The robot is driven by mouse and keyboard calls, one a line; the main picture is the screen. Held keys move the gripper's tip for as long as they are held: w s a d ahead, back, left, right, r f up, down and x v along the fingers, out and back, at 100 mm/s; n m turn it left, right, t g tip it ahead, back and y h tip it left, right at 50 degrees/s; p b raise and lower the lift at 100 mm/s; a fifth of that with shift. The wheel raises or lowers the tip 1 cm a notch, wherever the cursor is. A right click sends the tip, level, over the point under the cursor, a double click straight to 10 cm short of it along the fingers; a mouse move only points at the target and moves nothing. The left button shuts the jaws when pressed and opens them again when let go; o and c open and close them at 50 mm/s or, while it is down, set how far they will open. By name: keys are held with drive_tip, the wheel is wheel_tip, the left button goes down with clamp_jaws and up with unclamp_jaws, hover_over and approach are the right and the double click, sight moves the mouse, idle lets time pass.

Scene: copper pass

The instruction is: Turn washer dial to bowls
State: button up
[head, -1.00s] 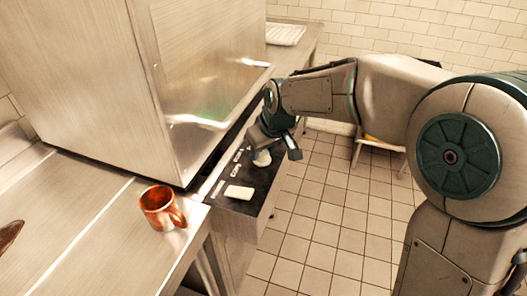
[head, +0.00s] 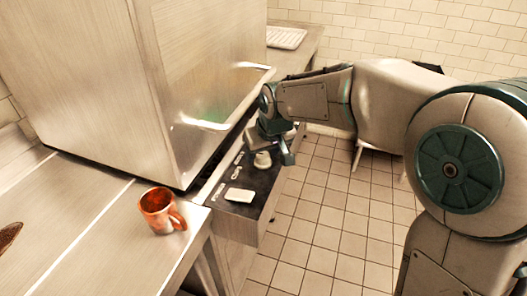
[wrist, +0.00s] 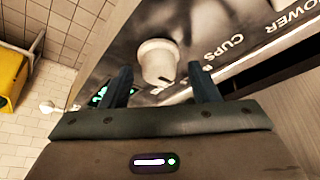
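The washer dial (wrist: 157,60) is a pale round knob on the dark control panel (wrist: 125,35). In the head view the dial (head: 262,160) sits near the panel's far end, partly covered by my gripper (head: 275,154). In the wrist view my gripper (wrist: 160,76) is open, with one finger on each side of the dial and visible gaps between. "CUPS" and "POWER" labels show to the dial's right, upside down. No "bowls" label is readable, and I cannot tell which mark the dial points at.
A pale rectangular switch (head: 240,195) is on the panel's near end. A copper mug (head: 161,211) stands on the steel counter near its edge. The large steel washer hood (head: 200,70) rises beside the panel. Tiled floor to the right is mostly clear.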

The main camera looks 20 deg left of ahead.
drive_tip(key=shift+r, duration=0.1)
drive_tip(key=p+v, duration=0.1)
drive_tip(key=v, duration=1.2)
drive_tip(key=shift+r, duration=0.3)
drive_tip(key=shift+s, duration=0.1)
drive_tip(key=s+d+f+m+h+p, duration=0.1)
drive_tip(key=s+d+m+p, duration=0.1)
drive_tip(key=s+d, duration=0.3)
drive_tip(key=s+d+f+m+h+p, duration=0.1)
drive_tip(key=s+d+m+p, duration=0.2)
drive_tip(key=d, duration=1)
drive_tip(key=s+d+f+m+h+p, duration=0.1)
drive_tip(key=s+d+f+m+p, duration=0.1)
drive_tip(key=s+d, duration=0.4)
drive_tip(key=d+m+p, duration=0.1)
drive_tip(key=d, duration=0.2)
drive_tip(key=shift+s+g, duration=0.3)
